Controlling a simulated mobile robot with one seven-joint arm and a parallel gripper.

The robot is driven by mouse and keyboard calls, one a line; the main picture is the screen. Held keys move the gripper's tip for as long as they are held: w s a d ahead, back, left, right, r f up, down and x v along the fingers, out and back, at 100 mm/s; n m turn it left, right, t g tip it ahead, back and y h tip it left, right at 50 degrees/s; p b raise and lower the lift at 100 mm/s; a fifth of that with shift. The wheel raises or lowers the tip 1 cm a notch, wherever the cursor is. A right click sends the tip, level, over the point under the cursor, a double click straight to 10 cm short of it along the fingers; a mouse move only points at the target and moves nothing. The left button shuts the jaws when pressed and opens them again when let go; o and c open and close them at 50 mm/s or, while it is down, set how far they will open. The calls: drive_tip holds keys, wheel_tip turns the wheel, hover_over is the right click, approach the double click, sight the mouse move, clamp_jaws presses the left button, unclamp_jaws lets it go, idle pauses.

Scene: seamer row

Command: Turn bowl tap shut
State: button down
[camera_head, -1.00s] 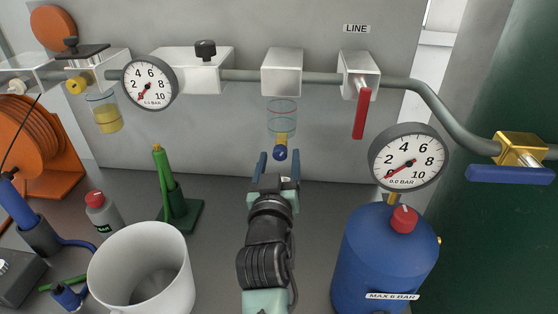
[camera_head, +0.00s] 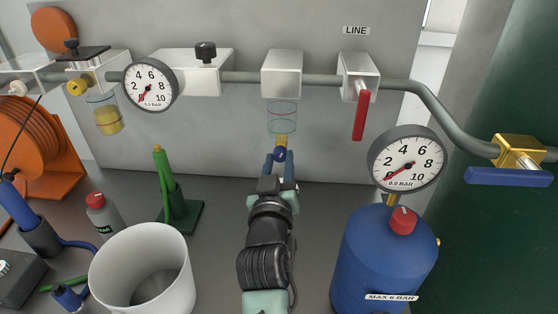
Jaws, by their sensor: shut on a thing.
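The bowl tap (camera_head: 280,154) is a small blue knob on a brass stem (camera_head: 281,141). It sits under the clear bowl (camera_head: 282,117), which hangs below a white block (camera_head: 282,73) on the pipe. My gripper (camera_head: 279,158) comes up from below with its two blue fingers on either side of the tap, shut on it. The fingers partly hide the knob, and I cannot tell its turn angle.
A red lever (camera_head: 360,115) hangs under the LINE valve at right. A blue tank (camera_head: 384,255) with a gauge (camera_head: 406,160) stands right of my arm. A white bucket (camera_head: 143,270) and a green stand (camera_head: 178,205) are at left.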

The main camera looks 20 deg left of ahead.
drive_tip(key=shift+n+p, duration=0.95)
drive_tip(key=shift+n, duration=1.55)
drive_tip(key=c, duration=0.5)
unclamp_jaws()
drive_tip(key=shift+s, duration=0.1)
drive_tip(key=v, duration=1.2)
drive_tip(key=shift+s+d+b, duration=0.15)
drive_tip(key=shift+s+b, duration=0.15)
drive_tip(key=shift+s, duration=0.1)
